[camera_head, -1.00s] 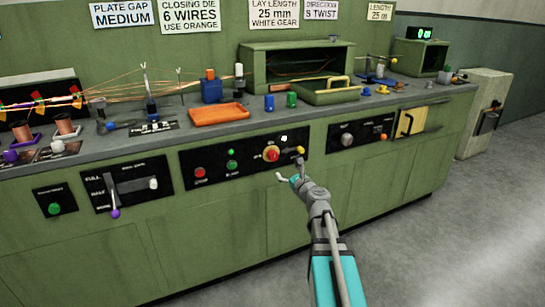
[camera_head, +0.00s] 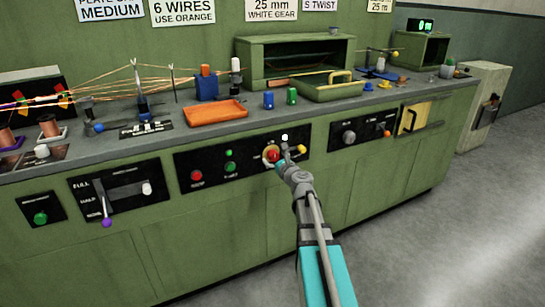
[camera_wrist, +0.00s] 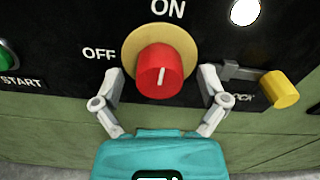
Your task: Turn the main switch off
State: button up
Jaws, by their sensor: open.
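The main switch is a red round knob (camera_wrist: 165,72) on a yellow disc (camera_wrist: 135,48) in a black panel. Its white mark points up toward the ON label (camera_wrist: 168,9); the OFF label (camera_wrist: 99,54) is at its left. In the head view the red knob (camera_head: 272,155) shows just beyond my gripper (camera_head: 281,162). In the wrist view my gripper (camera_wrist: 161,82) is open, one finger low on each side of the knob. I cannot tell whether the fingers touch it.
A yellow-tipped lever (camera_wrist: 281,90) sits close to the right finger. A green START button (camera_wrist: 6,54) is at the left, a white lamp (camera_wrist: 245,11) at upper right. Above is the bench top with an orange tray (camera_head: 216,113). Grey floor lies at right.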

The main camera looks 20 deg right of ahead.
jog(key=c, duration=1.1)
jog(key=shift+c, duration=0.2)
jog(key=shift+n, duration=0.4)
jog(key=n, duration=0.3)
jog(key=shift+n, duration=0.3)
jog(key=n, duration=0.4)
jog(key=shift+n, duration=0.3)
jog(key=n, duration=0.4)
jog(key=shift+r, duration=0.1)
jog(key=n, duration=0.5)
